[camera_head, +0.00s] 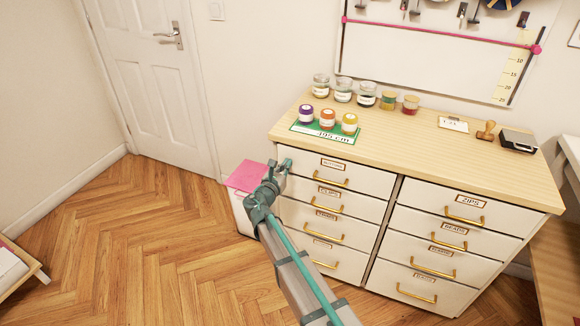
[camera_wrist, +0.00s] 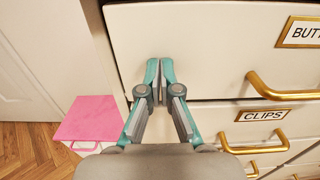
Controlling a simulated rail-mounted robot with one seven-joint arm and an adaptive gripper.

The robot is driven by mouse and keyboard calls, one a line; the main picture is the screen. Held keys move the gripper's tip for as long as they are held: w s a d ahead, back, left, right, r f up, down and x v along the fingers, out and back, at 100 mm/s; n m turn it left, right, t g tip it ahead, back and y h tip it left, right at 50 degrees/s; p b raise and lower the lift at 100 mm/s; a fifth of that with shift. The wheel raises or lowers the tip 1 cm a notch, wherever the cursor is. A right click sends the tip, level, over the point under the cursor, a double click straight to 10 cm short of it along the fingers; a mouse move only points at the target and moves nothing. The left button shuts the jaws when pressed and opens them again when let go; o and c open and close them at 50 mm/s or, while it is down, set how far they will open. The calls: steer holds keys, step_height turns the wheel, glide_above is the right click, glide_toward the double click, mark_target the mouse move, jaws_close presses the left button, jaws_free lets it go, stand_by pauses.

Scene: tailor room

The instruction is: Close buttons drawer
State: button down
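The buttons drawer (camera_head: 335,176) is the top drawer of the left column, a white front with a gold handle and a label above it. In the wrist view its front (camera_wrist: 200,45) fills the top, with its label cut off at the right edge. A dark gap runs under its lower edge, above the clips drawer (camera_wrist: 225,120). How far it stands out is hard to tell. My gripper (camera_head: 280,165) is at the left end of the buttons drawer, left of the handle. In the wrist view my gripper's fingertips (camera_wrist: 160,71) are together, empty, over the drawer front; contact is unclear.
The wooden cabinet top (camera_head: 430,150) holds several jars, a green mat (camera_head: 323,133), a stamp (camera_head: 487,131) and a dark box (camera_head: 518,140). A pink-topped white box (camera_head: 246,176) stands left of the cabinet. The floor (camera_head: 150,240) at left is mostly clear.

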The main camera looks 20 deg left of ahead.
steer(key=shift+w+a+r, duration=0.1)
steer(key=shift+w+r, duration=0.1)
steer(key=s, duration=1.4)
steer(key=shift+s+d+f, duration=0.2)
steer(key=shift+d, duration=0.05)
steer(key=s+d+f+m+g+h+p, duration=0.1)
steer(key=s+d+f+m+g+h, duration=0.4)
steer(key=d+f+m, duration=0.7)
steer(key=s+d+f+m+g+p, duration=0.25)
steer(key=d+f+m+g, duration=0.55)
steer(key=d+f, duration=0.7)
steer(key=s+d+f+m+g+p, duration=0.1)
steer(key=s+d+f+m+g, duration=0.25)
steer(key=s+d, duration=0.4)
steer(key=s+d+f+m+g+p, duration=0.1)
steer(key=s+d+f+m+g, duration=0.15)
steer(key=s+d+m, duration=0.45)
steer(key=s+d+m+g+y+p, duration=0.4)
steer(key=s+d, duration=0.8)
steer(key=s, duration=0.3)
steer(key=shift+r+m+g, duration=0.3)
steer(key=shift+m+g, duration=0.45)
steer(key=shift+g, duration=0.15)
